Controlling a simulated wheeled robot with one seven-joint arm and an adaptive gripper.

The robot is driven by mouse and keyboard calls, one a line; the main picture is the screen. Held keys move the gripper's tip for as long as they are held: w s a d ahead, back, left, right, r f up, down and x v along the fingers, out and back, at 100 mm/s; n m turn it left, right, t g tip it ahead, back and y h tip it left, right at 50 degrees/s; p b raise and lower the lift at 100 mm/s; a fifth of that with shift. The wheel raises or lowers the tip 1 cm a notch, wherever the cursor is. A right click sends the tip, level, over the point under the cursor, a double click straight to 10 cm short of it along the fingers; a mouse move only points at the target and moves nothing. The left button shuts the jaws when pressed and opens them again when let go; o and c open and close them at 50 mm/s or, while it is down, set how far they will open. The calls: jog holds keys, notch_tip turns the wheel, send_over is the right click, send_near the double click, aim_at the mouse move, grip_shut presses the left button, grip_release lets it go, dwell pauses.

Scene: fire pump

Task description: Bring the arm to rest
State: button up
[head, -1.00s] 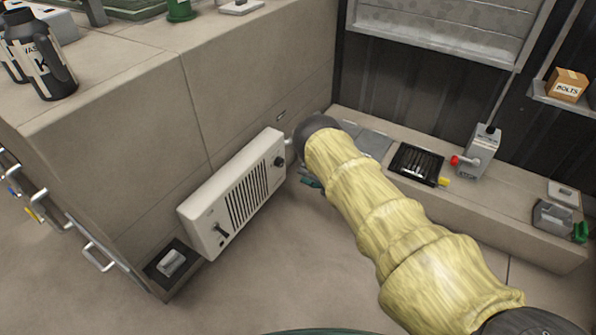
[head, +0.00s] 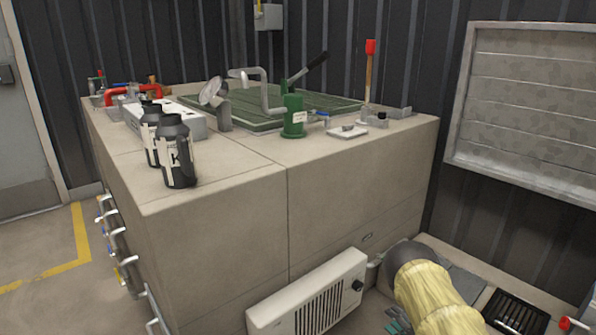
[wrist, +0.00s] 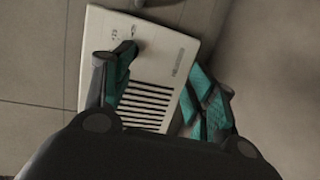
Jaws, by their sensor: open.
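My arm, in a yellow sleeve, reaches in from the lower right of the head view. My gripper (wrist: 160,98) shows in the wrist view with its two green-padded fingers spread apart and nothing between them. Beyond the fingers is the cream heater-like panel (wrist: 150,60) with dark slots. In the head view this panel (head: 308,297) is at the bottom, against the counter's front. The fingers look close to it, but I cannot tell whether they touch it. In the head view the gripper is mostly hidden behind the arm, with only a bit of green showing.
A large beige counter (head: 365,190) carries two black flasks (head: 178,160), a green hand pump (head: 293,115) and a white dish (head: 347,131). A low ledge with a black grate (head: 515,315) lies right of my arm. A shuttered window (head: 530,110) is on the wall.

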jog(key=s+a+f+m+g+h, duration=0.2)
jog(key=s+f+m+g+h, duration=0.15)
jog(key=s+m, duration=0.65)
jog(key=s+a+f+m+g+h, duration=0.1)
jog(key=s+f+m+g+h, duration=0.4)
jog(key=s, duration=1)
jog(key=s+a+r+m+g, duration=0.2)
jog(key=s+a+r+m, duration=0.1)
jog(key=s, duration=0.5)
jog(key=s+a+r+m+g+y, duration=0.1)
jog(key=s+a+r+m+g, duration=0.2)
jog(key=s, duration=0.6)
jog(key=s+a+r+m+g, duration=0.1)
jog(key=s+a+r+m, duration=0.2)
jog(key=s, duration=0.5)
notch_tip(320, 180, up, 32)
jog(key=a+p, duration=0.1)
jog(key=p, duration=3.2)
jog(key=shift+s+a+r, duration=0.15)
jog(key=shift+s+r, duration=0.05)
jog(key=shift+s, duration=0.25)
